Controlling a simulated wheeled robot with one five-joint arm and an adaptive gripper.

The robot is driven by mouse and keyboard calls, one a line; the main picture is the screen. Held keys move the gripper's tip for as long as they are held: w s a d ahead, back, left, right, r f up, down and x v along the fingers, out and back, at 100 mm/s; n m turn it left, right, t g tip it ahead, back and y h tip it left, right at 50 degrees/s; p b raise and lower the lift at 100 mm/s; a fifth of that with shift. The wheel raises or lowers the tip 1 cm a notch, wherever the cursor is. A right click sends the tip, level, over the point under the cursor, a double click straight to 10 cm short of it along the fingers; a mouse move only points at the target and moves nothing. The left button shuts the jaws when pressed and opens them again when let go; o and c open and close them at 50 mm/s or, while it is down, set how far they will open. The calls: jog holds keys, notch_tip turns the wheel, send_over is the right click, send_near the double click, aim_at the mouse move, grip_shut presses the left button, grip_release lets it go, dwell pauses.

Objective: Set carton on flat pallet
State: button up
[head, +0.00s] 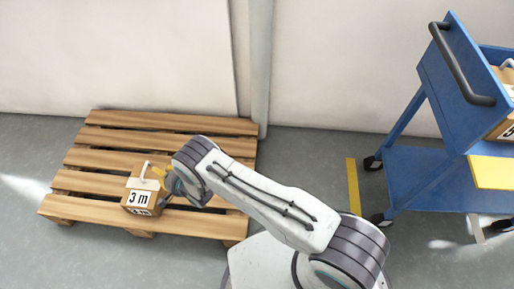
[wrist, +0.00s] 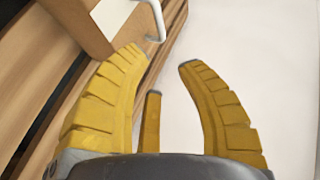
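A small brown carton (head: 141,198) marked "3 m" rests on the wooden flat pallet (head: 100,211), near its front-left part. It has a white handle on top. In the wrist view the carton (wrist: 92,28) and its white handle (wrist: 157,20) show at the upper left, just beyond the fingertips. My gripper (head: 160,176) is beside the carton's right side, close to the handle. In the wrist view my gripper's yellow fingers (wrist: 160,62) are spread apart with nothing between them. The carton's right side is partly hidden by my gripper in the head view.
A blue cart (head: 425,166) stands at the right, with another carton (head: 503,130) on its upper level. A yellow floor strip (head: 353,186) lies between the pallet and the cart. A pale wall (head: 350,60) runs behind the pallet. Grey floor is clear at the front left.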

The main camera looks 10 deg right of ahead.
jog(key=w+d+r+n+h, duration=0.1)
jog(key=w+d+r+h, duration=0.1)
jog(key=w+d+r, duration=0.35)
jog(key=w+d+r+h, duration=0.1)
jog(key=w+d+r, duration=0.1)
jog(key=r, duration=0.7)
jog(key=s+d+r+n+g+h, duration=0.2)
jog(key=s+d+r+h, duration=0.1)
jog(key=d+r, duration=1.2)
jog(key=s+d+r+n+g+h, duration=0.1)
jog(key=s+d+r+g+h, duration=0.1)
jog(key=s+d+r, duration=0.75)
jog(key=s+d+g, duration=0.1)
jog(key=s+d, duration=0.2)
jog(key=s, duration=0.4)
jog(key=s+d+n+g, duration=0.1)
jog(key=s+d, duration=0.2)
jog(key=s, duration=0.4)
jog(key=s+d+r+g, duration=0.1)
jog(key=s+d, duration=0.2)
jog(key=s, duration=0.4)
jog(key=shift+s+d+n+h, duration=0.2)
jog(key=shift+d+n+h, duration=0.1)
jog(key=shift+h, duration=0.1)
